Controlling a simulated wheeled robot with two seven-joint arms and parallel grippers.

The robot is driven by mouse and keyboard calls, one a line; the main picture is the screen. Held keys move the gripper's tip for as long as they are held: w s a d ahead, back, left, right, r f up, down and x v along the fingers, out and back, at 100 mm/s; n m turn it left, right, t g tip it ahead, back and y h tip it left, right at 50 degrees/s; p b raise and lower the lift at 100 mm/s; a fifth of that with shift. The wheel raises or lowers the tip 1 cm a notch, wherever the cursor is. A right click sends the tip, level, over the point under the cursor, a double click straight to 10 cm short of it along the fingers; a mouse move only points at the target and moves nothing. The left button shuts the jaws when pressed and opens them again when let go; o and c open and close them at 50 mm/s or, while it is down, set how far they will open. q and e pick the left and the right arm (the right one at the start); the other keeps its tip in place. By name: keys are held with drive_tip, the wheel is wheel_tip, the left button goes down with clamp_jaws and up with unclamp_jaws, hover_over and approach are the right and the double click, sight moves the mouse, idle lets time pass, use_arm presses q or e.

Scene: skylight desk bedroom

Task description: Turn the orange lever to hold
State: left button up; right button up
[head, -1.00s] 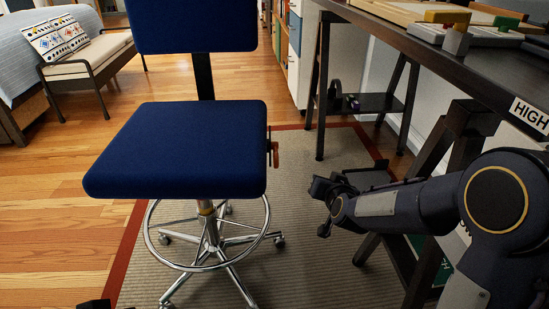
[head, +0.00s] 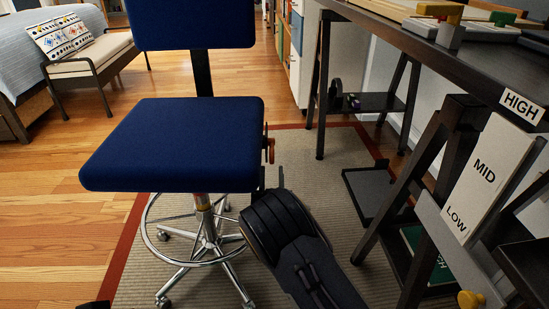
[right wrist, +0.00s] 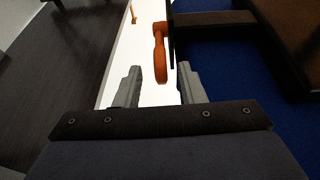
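The orange lever (head: 270,151) hangs on the right side of the blue chair seat (head: 175,143), just below its edge. My right gripper (head: 268,178) is at the seat's right side, just below the lever. In the right wrist view the lever (right wrist: 160,55) points towards my right gripper (right wrist: 160,84). Its rounded end lies between the two open fingertips, with a gap to each side. No hold mark can be made out. A small dark part at the bottom left edge of the head view may be my left gripper (head: 95,304); its fingers cannot be seen.
A dark desk (head: 440,50) with blocks on top stands at the right. A HIGH, MID, LOW panel (head: 487,172) and a yellow knob (head: 470,299) are on its side. The chair's chrome foot ring (head: 160,252) is below the seat. The floor at left is clear.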

sight(272, 154)
drive_tip(key=b+x, duration=0.1)
drive_tip(key=x, duration=0.6)
drive_tip(key=shift+b, duration=0.3)
drive_tip(key=shift+f, duration=0.1)
clamp_jaws()
